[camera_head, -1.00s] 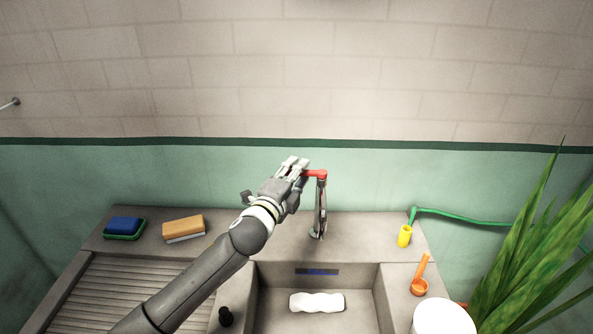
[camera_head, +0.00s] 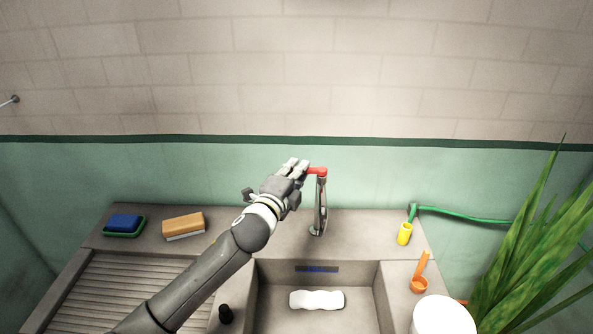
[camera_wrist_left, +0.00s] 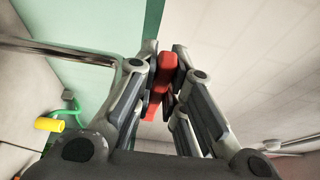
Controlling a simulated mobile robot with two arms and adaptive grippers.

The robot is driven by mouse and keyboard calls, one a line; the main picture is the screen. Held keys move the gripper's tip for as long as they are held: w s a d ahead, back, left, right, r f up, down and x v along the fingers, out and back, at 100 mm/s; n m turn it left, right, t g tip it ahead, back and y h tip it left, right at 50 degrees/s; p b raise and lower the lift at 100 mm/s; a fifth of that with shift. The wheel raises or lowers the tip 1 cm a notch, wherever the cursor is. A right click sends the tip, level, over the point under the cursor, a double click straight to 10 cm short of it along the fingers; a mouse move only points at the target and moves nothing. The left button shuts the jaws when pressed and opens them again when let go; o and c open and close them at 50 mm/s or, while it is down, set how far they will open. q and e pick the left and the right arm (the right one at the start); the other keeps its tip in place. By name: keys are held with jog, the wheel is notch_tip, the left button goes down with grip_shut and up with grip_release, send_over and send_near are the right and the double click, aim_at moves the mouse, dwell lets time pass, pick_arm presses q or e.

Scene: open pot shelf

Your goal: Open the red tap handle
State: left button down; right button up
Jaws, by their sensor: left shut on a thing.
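The red tap handle (camera_head: 318,171) sits on top of the tall metal tap (camera_head: 320,208) behind the sink and points left. My left gripper (camera_head: 303,168) reaches in from the left at handle height and is shut on the handle's left end. In the left wrist view the red handle (camera_wrist_left: 160,84) lies between the two fingers of my left gripper (camera_wrist_left: 165,62), and the metal spout (camera_wrist_left: 60,50) runs off to the left. Part of the handle is hidden by the fingers. My right gripper is not in view.
The sink basin (camera_head: 270,306) holds a white object (camera_head: 316,300). On the counter are a blue sponge (camera_head: 124,222), an orange-brown block (camera_head: 183,224), a yellow cylinder (camera_head: 404,234) with a green hose, and an orange scoop (camera_head: 420,282). A white container (camera_head: 443,316) and a plant (camera_head: 530,260) stand at right.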

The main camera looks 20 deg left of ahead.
pick_arm(q)
jog(key=shift+s+d+n+g+y+b, duration=0.2)
jog(key=shift+s+n+y+b, duration=0.2)
jog(key=shift+n+y, duration=0.55)
jog(key=shift+s+d+n+g+y+b, duration=0.1)
jog(key=shift+s+d+n+y+b, duration=0.3)
jog(key=shift+y, duration=1)
jog(key=shift+s+n+g+y+b, duration=0.1)
jog(key=shift+s+n+y+b, duration=0.25)
jog(key=shift+n+y, duration=0.7)
jog(key=shift+w, duration=0.1)
jog(key=c, duration=1.5)
grip_release()
jog(key=v, duration=1.2)
jog(key=shift+f, duration=0.1)
jog(key=shift+c, duration=0.3)
